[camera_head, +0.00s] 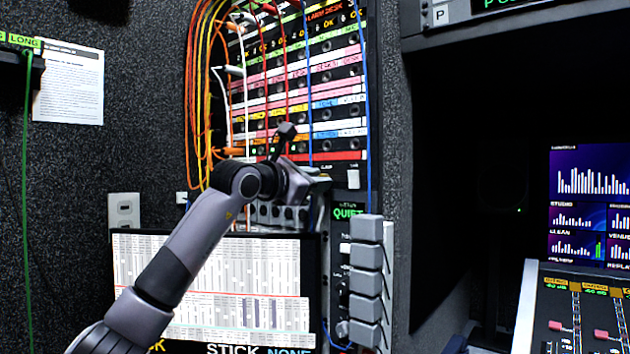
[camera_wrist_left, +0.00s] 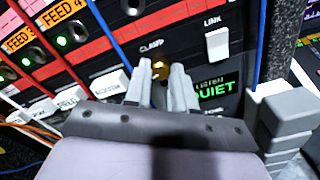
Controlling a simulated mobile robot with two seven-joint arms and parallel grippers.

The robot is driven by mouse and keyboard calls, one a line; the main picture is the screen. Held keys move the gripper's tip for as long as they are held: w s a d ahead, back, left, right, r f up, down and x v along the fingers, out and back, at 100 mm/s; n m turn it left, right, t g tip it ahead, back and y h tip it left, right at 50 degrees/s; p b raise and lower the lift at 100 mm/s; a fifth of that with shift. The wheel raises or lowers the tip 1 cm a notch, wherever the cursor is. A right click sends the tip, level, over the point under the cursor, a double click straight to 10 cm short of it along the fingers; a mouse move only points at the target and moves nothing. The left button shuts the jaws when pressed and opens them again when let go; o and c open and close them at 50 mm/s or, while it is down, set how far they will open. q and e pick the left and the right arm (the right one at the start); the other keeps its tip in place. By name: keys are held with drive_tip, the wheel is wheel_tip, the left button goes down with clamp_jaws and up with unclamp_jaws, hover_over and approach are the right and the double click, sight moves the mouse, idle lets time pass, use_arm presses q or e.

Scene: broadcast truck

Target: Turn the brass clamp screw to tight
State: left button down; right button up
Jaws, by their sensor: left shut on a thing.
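The brass clamp screw (camera_wrist_left: 161,66) shows in the left wrist view as a small gold spot under the label CLAMP on a black panel. My left gripper (camera_wrist_left: 160,78) has its two pale fingers on either side of the screw and is shut on it. The fingertips partly cover the screw, so its angle cannot be told. In the head view my left gripper (camera_head: 312,182) is at the lower part of the patch rack, and the screw is hidden there. My right gripper is in neither view.
Patch rack (camera_head: 310,95) with hanging red, orange, white and blue cables stands above my gripper. A white LINK switch (camera_wrist_left: 217,43) and a green QUIET display (camera_wrist_left: 214,88) are close to the screw. Grey blocks (camera_head: 366,283) jut out at right. A lit screen (camera_head: 255,290) is below.

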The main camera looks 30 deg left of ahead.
use_arm(q)
drive_tip(key=shift+n, duration=7.6)
drive_tip(key=shift+f, duration=0.1)
drive_tip(key=c, duration=0.9)
unclamp_jaws()
drive_tip(key=shift+c, duration=0.2)
